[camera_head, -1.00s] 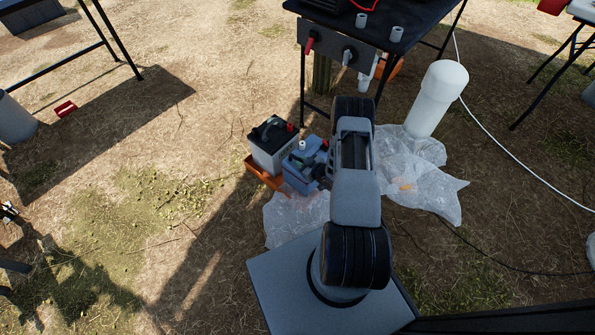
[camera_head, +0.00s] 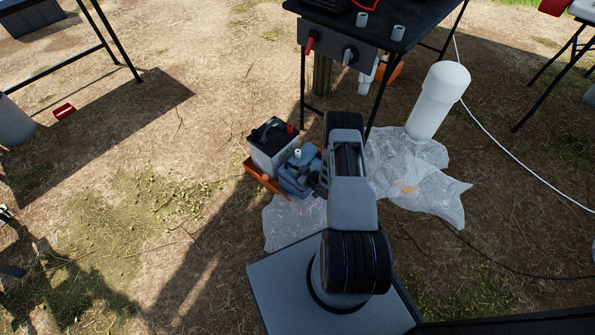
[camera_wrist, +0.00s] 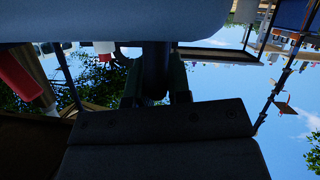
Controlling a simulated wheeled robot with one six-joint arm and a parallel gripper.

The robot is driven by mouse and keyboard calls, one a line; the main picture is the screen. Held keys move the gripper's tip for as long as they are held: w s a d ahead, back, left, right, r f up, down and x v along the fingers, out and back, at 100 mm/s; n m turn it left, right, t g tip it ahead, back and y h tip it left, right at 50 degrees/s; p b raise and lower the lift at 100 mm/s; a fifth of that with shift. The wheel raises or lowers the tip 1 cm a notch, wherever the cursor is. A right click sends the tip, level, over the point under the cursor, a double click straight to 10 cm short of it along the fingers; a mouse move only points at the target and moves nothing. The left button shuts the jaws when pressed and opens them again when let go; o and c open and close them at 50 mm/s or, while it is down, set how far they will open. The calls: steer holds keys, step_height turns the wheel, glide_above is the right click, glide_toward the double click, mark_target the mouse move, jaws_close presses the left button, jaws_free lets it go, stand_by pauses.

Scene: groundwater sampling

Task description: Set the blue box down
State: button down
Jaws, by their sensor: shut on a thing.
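The blue box (camera_head: 291,188) is small, with a white cap (camera_head: 297,153) on it. In the head view it is just right of the battery, above or on the clear plastic sheet; I cannot tell whether its underside touches anything. My gripper (camera_head: 317,183) is shut on the blue box from its right side, and my arm hides part of both. In the wrist view a blue-grey surface of the box (camera_wrist: 90,22) fills the top edge, with my gripper's fingers (camera_wrist: 155,88) below it.
A grey-and-black battery (camera_head: 272,150) stands in an orange tray (camera_head: 262,178) close to the left of the box. Clear plastic sheeting (camera_head: 425,190) lies on the ground, with a white capped pipe (camera_head: 437,102) behind it. A black table (camera_head: 385,20) stands beyond. Bare ground is open at left.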

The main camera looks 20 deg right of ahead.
steer(key=shift+w, duration=0.1)
steer(key=c, duration=1.5)
jaws_free()
steer(key=shift+f, duration=0.1)
steer(key=o, duration=0.4)
steer(key=shift+o, duration=0.2)
